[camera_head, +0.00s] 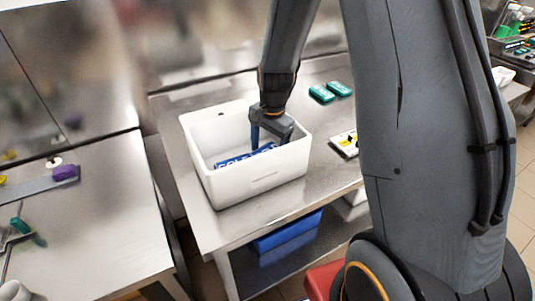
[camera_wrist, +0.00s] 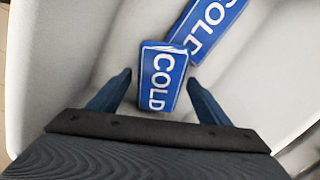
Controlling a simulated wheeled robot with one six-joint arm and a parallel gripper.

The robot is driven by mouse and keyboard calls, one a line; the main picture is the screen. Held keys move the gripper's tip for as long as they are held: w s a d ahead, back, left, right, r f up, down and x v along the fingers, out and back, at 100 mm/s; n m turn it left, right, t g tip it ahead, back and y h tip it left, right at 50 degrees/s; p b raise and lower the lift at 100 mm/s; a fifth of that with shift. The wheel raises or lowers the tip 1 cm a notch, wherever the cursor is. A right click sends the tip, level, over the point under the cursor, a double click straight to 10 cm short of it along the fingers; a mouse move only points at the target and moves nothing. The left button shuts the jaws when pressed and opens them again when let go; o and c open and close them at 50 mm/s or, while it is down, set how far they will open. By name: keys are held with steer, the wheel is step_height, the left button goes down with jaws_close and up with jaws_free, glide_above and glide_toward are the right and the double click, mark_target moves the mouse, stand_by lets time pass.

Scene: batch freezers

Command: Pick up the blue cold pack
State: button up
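Two blue cold packs marked COLD lie in a white bin (camera_head: 250,183) on the steel table. In the wrist view the nearer pack (camera_wrist: 162,78) lies between my gripper's fingertips, with a gap on each side. The other pack (camera_wrist: 207,24) lies beyond it at a slant, partly cut off by the frame, and the two touch or overlap. In the head view my gripper (camera_head: 270,136) reaches down into the bin, above blue pack surface (camera_head: 235,163). The gripper is open and empty. The bin's front wall and my gripper hide part of the packs.
Bin walls stand close around my gripper. Two teal packs (camera_head: 321,93) lie behind the bin, and a white tray (camera_head: 345,143) with yellow and black items is to its right. A blue crate (camera_head: 287,233) sits on the shelf below. Another steel table (camera_head: 90,235) is at left.

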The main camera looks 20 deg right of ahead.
steer(key=c, duration=1.2)
steer(key=shift+o, duration=0.2)
steer(key=shift+r, duration=0.15)
